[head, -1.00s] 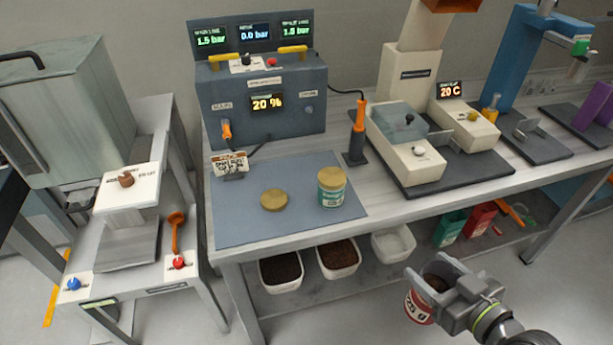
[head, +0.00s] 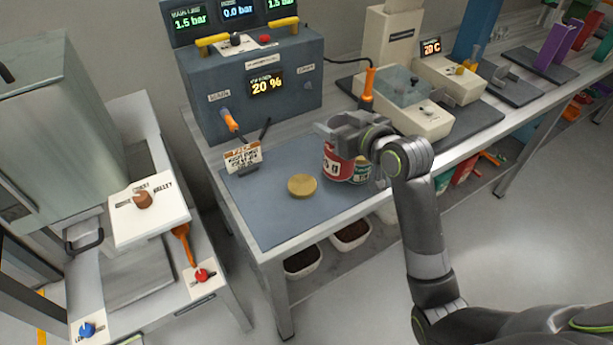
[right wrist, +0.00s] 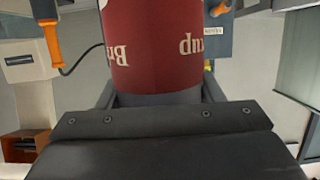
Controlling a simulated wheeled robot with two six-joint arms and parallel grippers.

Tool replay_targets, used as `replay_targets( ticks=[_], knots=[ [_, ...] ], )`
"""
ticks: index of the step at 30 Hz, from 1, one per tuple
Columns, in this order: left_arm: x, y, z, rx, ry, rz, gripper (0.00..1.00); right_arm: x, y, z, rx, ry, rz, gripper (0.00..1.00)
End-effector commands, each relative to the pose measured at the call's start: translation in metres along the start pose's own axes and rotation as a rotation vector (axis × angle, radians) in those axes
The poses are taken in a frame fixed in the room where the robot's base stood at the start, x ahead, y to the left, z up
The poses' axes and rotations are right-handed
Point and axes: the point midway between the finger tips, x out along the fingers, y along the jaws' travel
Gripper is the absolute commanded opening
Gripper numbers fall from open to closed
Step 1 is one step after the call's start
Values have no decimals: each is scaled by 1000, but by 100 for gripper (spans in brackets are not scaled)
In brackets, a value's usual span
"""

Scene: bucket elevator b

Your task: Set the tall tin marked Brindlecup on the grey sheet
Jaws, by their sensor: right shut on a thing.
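The red tin with white lettering (head: 337,164) is in my right gripper (head: 342,133), held upright over the right part of the blue-grey sheet (head: 258,208). In the right wrist view the red tin (right wrist: 165,45) fills the top middle, and parts of its lettering read "Br" and "up", upside down. The gripper is shut on it. I cannot tell whether its base touches the sheet. A green tin (head: 361,172) stands just right of and partly behind it, partly covered by my gripper. My left gripper is not in view.
A gold lid (head: 302,186) lies on the sheet, left of the red tin. A small sign (head: 243,157) stands at the sheet's back left edge. The blue-grey machine (head: 255,92) stands behind. The sheet's front left part is clear.

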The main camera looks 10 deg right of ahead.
Motion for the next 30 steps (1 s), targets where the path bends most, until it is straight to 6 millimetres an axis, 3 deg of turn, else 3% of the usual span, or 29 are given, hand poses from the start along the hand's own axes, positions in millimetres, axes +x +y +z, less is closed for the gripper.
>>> replay_targets(
  ticks=[2, 5, 12, 22, 30],
  knots=[
    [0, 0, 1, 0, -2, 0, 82, 6, 0, -10, 3, 4, 4, 42],
    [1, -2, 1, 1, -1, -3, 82, 11, 0, -7, 7, 0, 10, 42],
    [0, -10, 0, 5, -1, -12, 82, 24, 0, 34, 10, -2, 10, 42],
    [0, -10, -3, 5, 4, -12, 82, 35, 0, 72, 9, -2, 10, 42],
    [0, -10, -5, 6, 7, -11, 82, 38, 0, 82, 6, 3, 11, 42]
  ],
)
